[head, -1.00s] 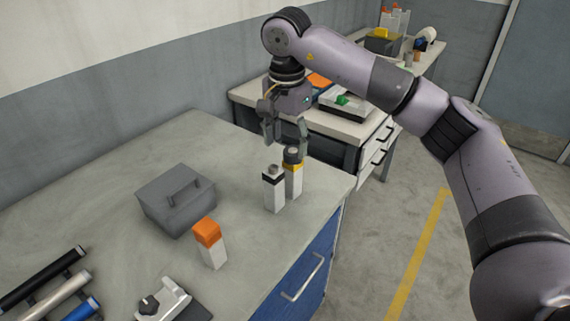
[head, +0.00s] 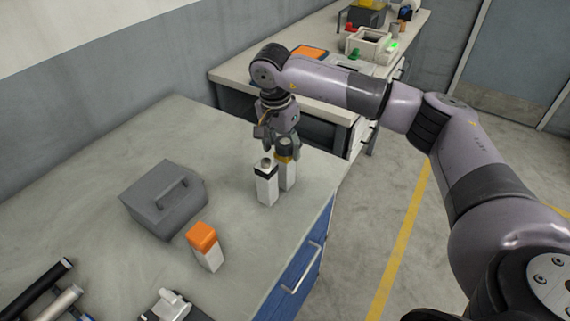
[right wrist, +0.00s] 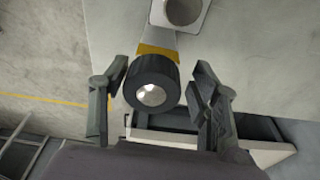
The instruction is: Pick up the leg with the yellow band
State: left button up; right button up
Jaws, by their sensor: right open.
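The leg with the yellow band (head: 287,174) stands upright near the right edge of the grey workbench (head: 120,135). It is white with a dark round top, and its yellow band shows just under my gripper. My right gripper (head: 281,150) is open, pointing down, with its fingers around the leg's top. In the right wrist view the yellow-banded leg (right wrist: 155,78) shows between the two open fingers (right wrist: 153,92), with a gap on both sides. A white leg with a black band (head: 267,183) stands close beside it, to the left. My left gripper is not in view.
A leg with an orange top (head: 204,246) stands nearer the front. A grey box with a handle (head: 165,198) sits to its left. Dark and silver rods (head: 40,290) lie at the lower left. A second table (head: 235,78) stands behind.

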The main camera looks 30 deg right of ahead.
jog(key=shift+f, duration=0.2)
jog(key=shift+s+d+f+p, duration=0.15)
jog(key=shift+f+p, duration=0.2)
jog(key=f, duration=0.2)
jog(key=f+p, duration=0.1)
jog(key=shift+d+f, duration=0.3)
jog(key=shift+f, duration=0.4)
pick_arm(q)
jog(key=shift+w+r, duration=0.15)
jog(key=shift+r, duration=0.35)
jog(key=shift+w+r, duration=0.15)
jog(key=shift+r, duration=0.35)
pick_arm(e)
jog(key=shift+r, duration=0.1)
grip_shut()
